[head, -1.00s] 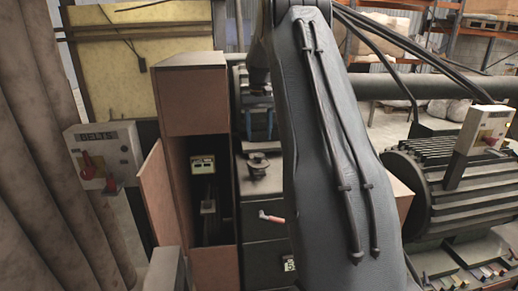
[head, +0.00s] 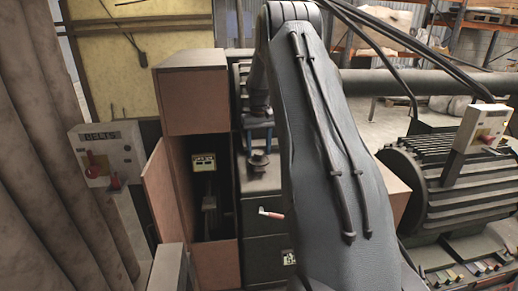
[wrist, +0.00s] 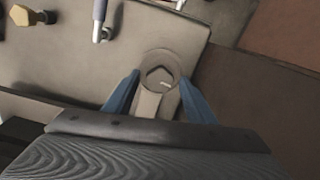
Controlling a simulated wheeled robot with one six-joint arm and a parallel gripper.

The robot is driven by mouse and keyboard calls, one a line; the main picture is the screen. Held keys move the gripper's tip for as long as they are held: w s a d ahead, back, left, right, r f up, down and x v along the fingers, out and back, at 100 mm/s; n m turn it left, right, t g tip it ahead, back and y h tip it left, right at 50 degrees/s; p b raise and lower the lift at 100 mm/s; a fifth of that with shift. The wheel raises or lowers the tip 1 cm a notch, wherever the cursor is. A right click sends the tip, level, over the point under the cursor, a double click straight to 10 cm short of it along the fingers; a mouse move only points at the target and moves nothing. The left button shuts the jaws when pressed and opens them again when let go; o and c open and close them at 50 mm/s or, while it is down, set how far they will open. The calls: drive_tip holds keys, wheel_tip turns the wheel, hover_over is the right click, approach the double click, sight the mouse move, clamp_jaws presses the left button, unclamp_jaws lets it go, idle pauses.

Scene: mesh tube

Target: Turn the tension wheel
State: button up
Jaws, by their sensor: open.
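The tension wheel (head: 258,162) is a small dark round wheel on top of the dark machine cabinet, partly covered by my gripper in the head view. My gripper (head: 257,148) has blue fingers and is open just at the wheel. In the wrist view the round grey top I take for the wheel (wrist: 160,64) shows between the two fingertips of my gripper (wrist: 158,78), one on each side. A gap seems to show between it and the fingers, but I cannot tell how deep they reach.
A white-and-red handle (head: 270,213) sticks out of the cabinet front; a light handle (wrist: 98,22) also shows in the wrist view. An open brown door (head: 161,190) stands left. A BELTS control box (head: 107,153) is further left, a ribbed motor (head: 445,185) right.

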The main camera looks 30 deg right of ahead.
sight(259, 152)
drive_tip(key=c, duration=1)
drive_tip(key=shift+m+b, duration=0.5)
drive_tip(key=shift+m, duration=0.3)
drive_tip(key=shift+c, duration=0.2)
drive_tip(key=shift+m+b, duration=0.6)
drive_tip(key=shift+m, duration=1)
drive_tip(key=o, duration=1)
drive_tip(key=shift+o, duration=0.2)
wheel_tip(259, 152, up, 8)
drive_tip(key=shift+f+b, duration=0.1)
drive_tip(key=shift+b, duration=1.1)
